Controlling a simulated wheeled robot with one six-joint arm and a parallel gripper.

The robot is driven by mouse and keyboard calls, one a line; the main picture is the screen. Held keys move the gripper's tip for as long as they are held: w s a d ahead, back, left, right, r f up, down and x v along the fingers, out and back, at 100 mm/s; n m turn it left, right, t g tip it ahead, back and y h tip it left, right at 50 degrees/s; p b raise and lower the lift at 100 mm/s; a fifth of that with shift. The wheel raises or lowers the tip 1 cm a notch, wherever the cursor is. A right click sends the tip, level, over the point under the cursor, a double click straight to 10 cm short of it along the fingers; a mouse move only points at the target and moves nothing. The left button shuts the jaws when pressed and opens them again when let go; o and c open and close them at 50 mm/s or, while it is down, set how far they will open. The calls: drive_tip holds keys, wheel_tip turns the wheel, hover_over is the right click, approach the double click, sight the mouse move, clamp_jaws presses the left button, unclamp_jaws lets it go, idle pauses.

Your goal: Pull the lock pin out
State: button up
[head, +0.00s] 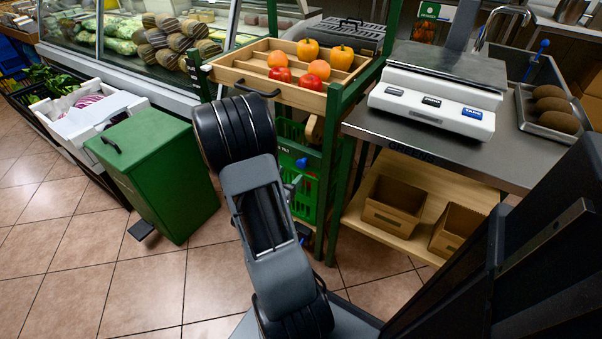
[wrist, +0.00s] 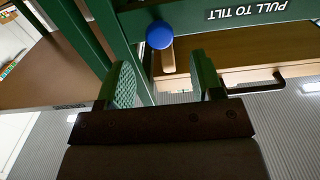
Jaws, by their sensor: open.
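A round blue knob (wrist: 159,35), which looks like the head of the lock pin, shows in the wrist view against the green frame (wrist: 113,35). My gripper (wrist: 161,62) is open, with its two green fingers spread. The knob lies ahead of the gap between the fingertips, with no visible contact. The pin's shaft cannot be made out. In the head view, a blue knob (head: 301,163) shows low on the green rack (head: 330,155), beside my arm.
A wooden tray (head: 228,73) with tomatoes, peppers and oranges tops the rack. Its dark handle (wrist: 265,81) and a "PULL TO TILT" label (wrist: 246,11) are near my right finger. A green bin (head: 150,165) stands left. A steel counter (head: 440,150) with a scale (head: 435,105) stands right.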

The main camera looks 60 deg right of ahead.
sight(300, 165)
drive_tip(key=shift+d+b, duration=0.5)
drive_tip(key=shift+d, duration=3)
clamp_jaws()
